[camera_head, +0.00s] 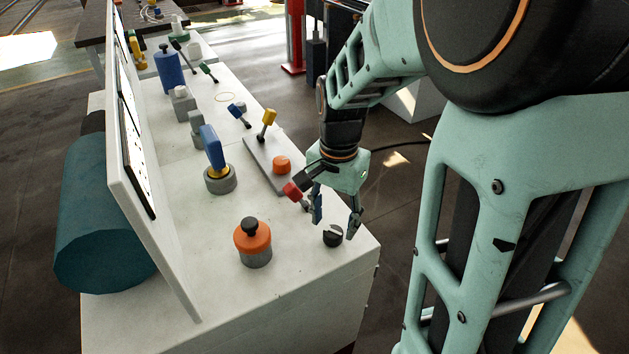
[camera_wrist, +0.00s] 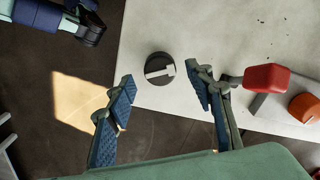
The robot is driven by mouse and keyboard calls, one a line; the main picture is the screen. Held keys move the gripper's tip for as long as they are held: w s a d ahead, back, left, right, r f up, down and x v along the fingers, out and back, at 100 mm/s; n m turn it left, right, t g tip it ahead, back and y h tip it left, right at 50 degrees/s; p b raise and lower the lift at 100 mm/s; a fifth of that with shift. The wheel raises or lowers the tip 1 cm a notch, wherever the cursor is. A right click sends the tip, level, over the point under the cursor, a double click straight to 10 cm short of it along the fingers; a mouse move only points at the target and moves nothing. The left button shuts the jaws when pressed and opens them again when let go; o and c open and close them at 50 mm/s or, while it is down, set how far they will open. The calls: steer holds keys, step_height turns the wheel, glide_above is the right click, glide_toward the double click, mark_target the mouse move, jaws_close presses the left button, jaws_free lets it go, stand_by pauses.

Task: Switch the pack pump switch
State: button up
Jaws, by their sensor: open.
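A small black rotary switch (camera_head: 333,236) sits near the right front corner of the white panel top. I take it for the pack pump switch, though no label is readable. In the wrist view the switch (camera_wrist: 159,69) is a round black knob with a pale bar across it, lying roughly sideways in the picture. My gripper (camera_head: 335,214) is open and points down just above the switch. In the wrist view the blue-padded fingertips (camera_wrist: 162,80) stand on either side of the knob, and no contact shows.
A red-headed lever (camera_head: 292,192) stands close beside my gripper; it also shows near the right finger in the wrist view (camera_wrist: 266,77). An orange button (camera_head: 281,165) and yellow lever (camera_head: 268,118) are behind it. An orange-capped knob (camera_head: 252,237) stands left of the switch.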

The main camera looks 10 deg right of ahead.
mark_target(333, 231)
steer(key=shift+f, duration=1.7)
steer(key=c, duration=1.1)
steer(key=shift+n, duration=0.4)
steer(key=n+p, duration=0.1)
steer(key=n, duration=0.4)
steer(key=shift+r+n, duration=0.1)
steer(key=shift+n, duration=0.2)
steer(key=n+p, duration=0.1)
steer(key=n, duration=0.4)
steer(key=shift+n, duration=0.4)
